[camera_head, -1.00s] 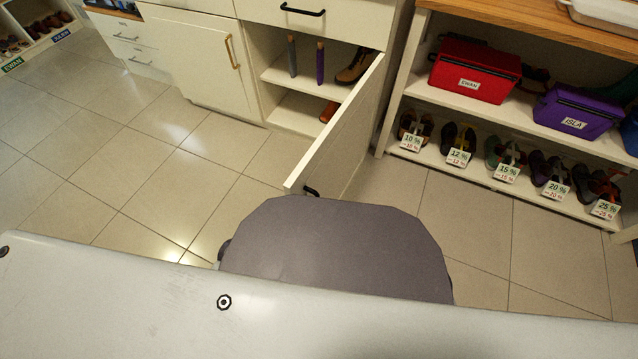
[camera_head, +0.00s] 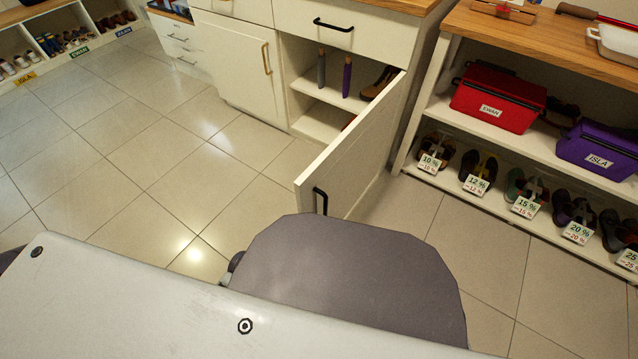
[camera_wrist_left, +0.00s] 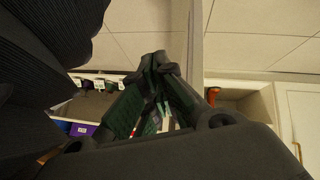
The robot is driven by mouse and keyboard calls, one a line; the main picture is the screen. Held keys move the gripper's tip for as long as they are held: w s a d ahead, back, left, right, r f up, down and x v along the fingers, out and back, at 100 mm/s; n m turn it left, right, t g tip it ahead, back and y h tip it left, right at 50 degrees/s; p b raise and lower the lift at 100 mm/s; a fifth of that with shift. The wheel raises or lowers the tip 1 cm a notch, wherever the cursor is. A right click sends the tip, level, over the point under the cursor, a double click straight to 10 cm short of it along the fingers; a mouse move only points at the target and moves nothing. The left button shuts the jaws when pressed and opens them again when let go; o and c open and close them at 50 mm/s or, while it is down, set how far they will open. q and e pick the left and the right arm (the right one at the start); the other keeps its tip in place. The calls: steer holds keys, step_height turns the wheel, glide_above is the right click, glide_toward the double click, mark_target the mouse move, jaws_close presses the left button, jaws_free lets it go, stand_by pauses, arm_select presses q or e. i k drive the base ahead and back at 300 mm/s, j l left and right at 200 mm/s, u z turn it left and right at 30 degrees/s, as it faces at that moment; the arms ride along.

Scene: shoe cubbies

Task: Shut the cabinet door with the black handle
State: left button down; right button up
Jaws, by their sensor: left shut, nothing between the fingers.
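The cabinet door (camera_head: 362,150) with the black handle (camera_head: 320,200) stands wide open in the head view, swung out toward me from the right side of the cabinet opening. The handle is upright near the door's free edge. My left gripper (camera_wrist_left: 160,62) shows in the left wrist view with its fingertips together and nothing between them. A pale vertical panel, likely the door's edge, is close beside the fingers there. I cannot tell whether they touch it. Neither gripper shows in the head view, where my own body fills the bottom.
The open cabinet holds shoes and two upright rods on its shelves (camera_head: 325,92). A closed door with a brass handle (camera_head: 265,58) is to its left. At right, a shelf unit (camera_head: 440,108) holds a red box (camera_head: 497,97), a purple box (camera_head: 600,150) and shoes. Tiled floor (camera_head: 130,150) is clear at left.

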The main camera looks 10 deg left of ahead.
mark_target(332, 185)
steer(key=k+l+u, duration=0.2)
steer(key=l, duration=0.3)
steer(key=k+l+u, duration=0.2)
steer(key=l, duration=0.3)
steer(key=k+l+u, duration=0.2)
steer(key=k+l, duration=0.2)
